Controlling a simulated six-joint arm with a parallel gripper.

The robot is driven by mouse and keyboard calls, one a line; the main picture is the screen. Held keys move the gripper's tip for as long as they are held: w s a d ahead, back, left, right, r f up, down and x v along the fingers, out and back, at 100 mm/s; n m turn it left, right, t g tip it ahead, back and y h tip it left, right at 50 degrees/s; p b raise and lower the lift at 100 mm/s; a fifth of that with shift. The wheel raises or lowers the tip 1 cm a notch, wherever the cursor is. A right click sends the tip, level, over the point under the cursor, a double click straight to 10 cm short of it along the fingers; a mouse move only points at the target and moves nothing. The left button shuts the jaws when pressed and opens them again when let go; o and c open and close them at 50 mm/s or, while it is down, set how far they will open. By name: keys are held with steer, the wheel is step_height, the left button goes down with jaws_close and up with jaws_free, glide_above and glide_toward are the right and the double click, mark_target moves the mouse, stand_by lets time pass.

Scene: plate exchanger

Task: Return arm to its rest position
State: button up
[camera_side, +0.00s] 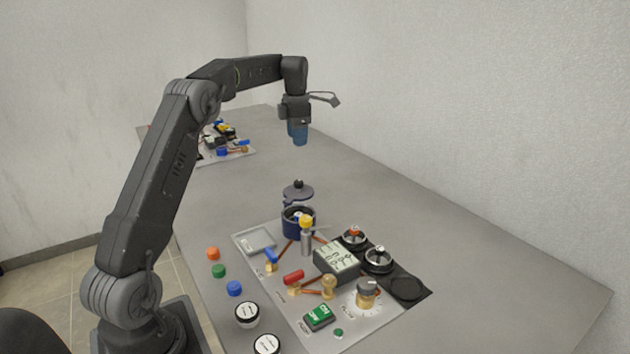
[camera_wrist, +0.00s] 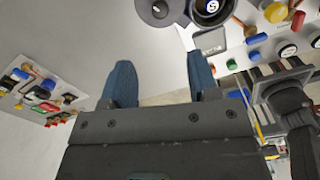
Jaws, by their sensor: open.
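My gripper (camera_side: 298,133) hangs fingers down from my raised arm, above the grey table in the side view. Its two blue fingers also show in the wrist view (camera_wrist: 161,85), spread apart with nothing between them. The gripper is open and empty, well clear of the objects on the table. My arm is bent, with its forearm reaching to the right over the table.
A panel (camera_side: 254,221) with valves, gauges and a dark blue pot (camera_side: 297,222) stands at the front. Orange (camera_side: 212,254), green (camera_side: 218,271) and blue (camera_side: 234,288) caps lie left of it. A second panel (camera_side: 238,155) lies behind. The table between is clear.

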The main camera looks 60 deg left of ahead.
steer(key=s+d+r+m+t, duration=0.1)
steer(key=s+d+r+m, duration=0.2)
steer(key=d+m, duration=0.35)
steer(key=s+d+r+m+t, duration=0.1)
steer(key=s+d+r+m, duration=0.3)
steer(key=d, duration=0.4)
steer(key=s+d+r+m+t, duration=0.1)
steer(key=s+d+m, duration=0.2)
steer(key=d+m, duration=0.4)
steer(key=s+d+f+m+t, duration=0.1)
steer(key=s+d+f+m, duration=0.2)
steer(key=s+d+m, duration=0.3)
steer(key=s+d+f+m+t, duration=0.1)
steer(key=s+d+f+m, duration=0.3)
steer(key=s+m, duration=0.5)
steer(key=shift+s+d+t, duration=0.3)
steer(key=shift+s+d, duration=0.6)
steer(key=shift+d, duration=0.1)
